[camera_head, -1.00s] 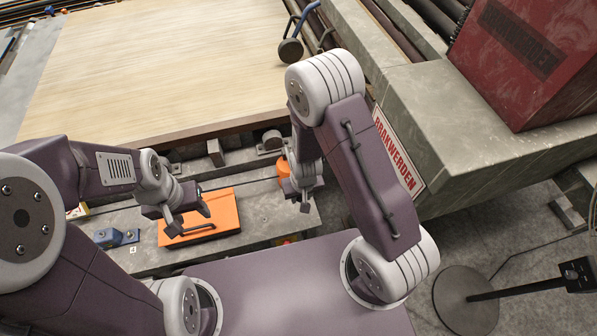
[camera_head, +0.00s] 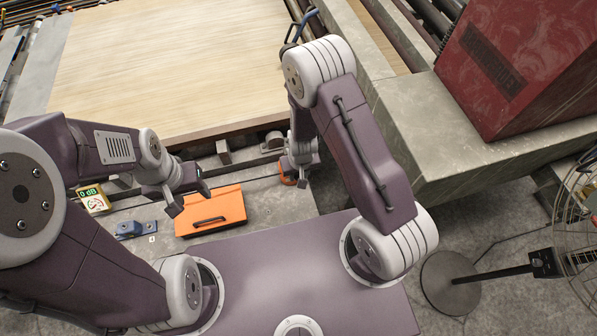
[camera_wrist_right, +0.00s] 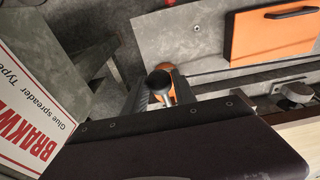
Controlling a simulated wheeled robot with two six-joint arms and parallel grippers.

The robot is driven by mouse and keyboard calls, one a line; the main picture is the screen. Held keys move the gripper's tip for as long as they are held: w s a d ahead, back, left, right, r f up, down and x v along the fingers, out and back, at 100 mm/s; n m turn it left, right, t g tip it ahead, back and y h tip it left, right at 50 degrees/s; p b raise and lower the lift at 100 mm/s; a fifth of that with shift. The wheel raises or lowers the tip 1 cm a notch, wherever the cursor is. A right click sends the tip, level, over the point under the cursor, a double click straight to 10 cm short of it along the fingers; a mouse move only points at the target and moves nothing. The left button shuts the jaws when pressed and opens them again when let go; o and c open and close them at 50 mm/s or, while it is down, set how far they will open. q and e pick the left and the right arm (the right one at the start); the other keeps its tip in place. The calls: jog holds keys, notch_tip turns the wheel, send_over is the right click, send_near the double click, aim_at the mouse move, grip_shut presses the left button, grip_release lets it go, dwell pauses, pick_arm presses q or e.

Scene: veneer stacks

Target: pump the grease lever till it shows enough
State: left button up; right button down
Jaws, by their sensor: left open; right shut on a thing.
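My right gripper (camera_head: 296,178) is beside the small orange pump body (camera_head: 287,168) at the machine's front ledge. In the right wrist view, its jaws (camera_wrist_right: 160,92) are shut around a dark round-ended lever (camera_wrist_right: 160,80). Orange (camera_wrist_right: 179,84) shows just behind the lever, partly hidden by a finger. My left gripper (camera_head: 189,198) is open and empty, above the ledge by the orange case. A small yellow-framed meter (camera_head: 94,199) stands at the left, with a lit green readout that seems to read 0 dB and a dial below it.
The orange case (camera_head: 212,212) with a black handle lies on the ledge; a blue bracket (camera_head: 130,229) is left of it. A wide wood sheet (camera_head: 170,70) lies behind. The glue spreader's grey frame (camera_head: 440,130) and red housing (camera_head: 520,65) stand right. A fan (camera_head: 580,215) is at far right.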

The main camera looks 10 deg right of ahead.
jog(key=c, duration=1)
grip_release()
jog(key=r+p, duration=0.4)
jog(key=s+r+p, duration=0.1)
jog(key=r+p, duration=0.1)
jog(key=r, duration=0.1)
jog(key=shift+r, duration=0.1)
